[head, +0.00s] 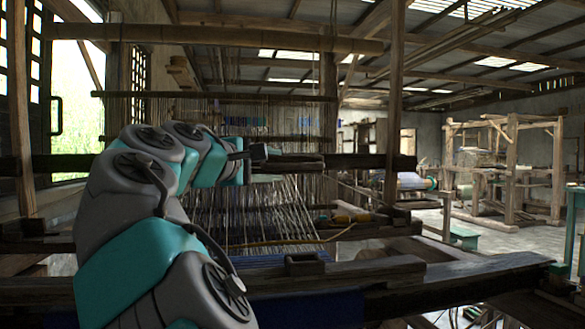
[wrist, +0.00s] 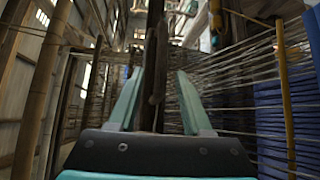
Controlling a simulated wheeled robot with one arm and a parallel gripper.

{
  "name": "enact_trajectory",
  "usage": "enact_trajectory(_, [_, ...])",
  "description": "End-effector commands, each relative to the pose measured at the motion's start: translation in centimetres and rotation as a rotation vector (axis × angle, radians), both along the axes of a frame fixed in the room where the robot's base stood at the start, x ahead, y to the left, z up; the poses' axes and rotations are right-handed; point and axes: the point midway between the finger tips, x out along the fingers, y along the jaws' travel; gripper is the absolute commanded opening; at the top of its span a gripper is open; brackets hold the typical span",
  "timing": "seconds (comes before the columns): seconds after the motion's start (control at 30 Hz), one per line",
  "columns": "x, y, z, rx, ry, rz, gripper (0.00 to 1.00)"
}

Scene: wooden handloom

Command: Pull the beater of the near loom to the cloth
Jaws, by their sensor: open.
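The near loom's beater (head: 355,161) shows in the head view as a dark horizontal wooden bar across the loom, beyond the warp threads (head: 275,205). Blue cloth (head: 320,308) lies nearer, at the front of the loom; blue also shows in the wrist view (wrist: 268,110). My gripper (head: 262,153) is at the beater's height, and my arm hides part of the bar. In the wrist view my gripper (wrist: 158,76) is open, and a dark wooden bar (wrist: 155,50) runs upright in the picture between its teal fingers. I cannot tell whether the fingers touch it.
A front beam (head: 460,272) of the loom crosses low in the head view. A small dark block (head: 304,264) sits near the blue weave. A wooden post (head: 394,100) stands right of my gripper. Another loom frame (head: 512,170) stands farther right, with open floor before it.

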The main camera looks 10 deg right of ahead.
Motion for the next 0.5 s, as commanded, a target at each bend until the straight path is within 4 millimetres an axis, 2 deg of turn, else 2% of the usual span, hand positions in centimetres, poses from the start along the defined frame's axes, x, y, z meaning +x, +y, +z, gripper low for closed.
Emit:
enact_trajectory(0.3, [3.4, -3.6, -0.6, 0.003, 0.005, -0.004, 0.50])
enact_trajectory(0.5, [4.4, -4.4, -0.6, 0.001, 0.003, -0.001, 0.50])
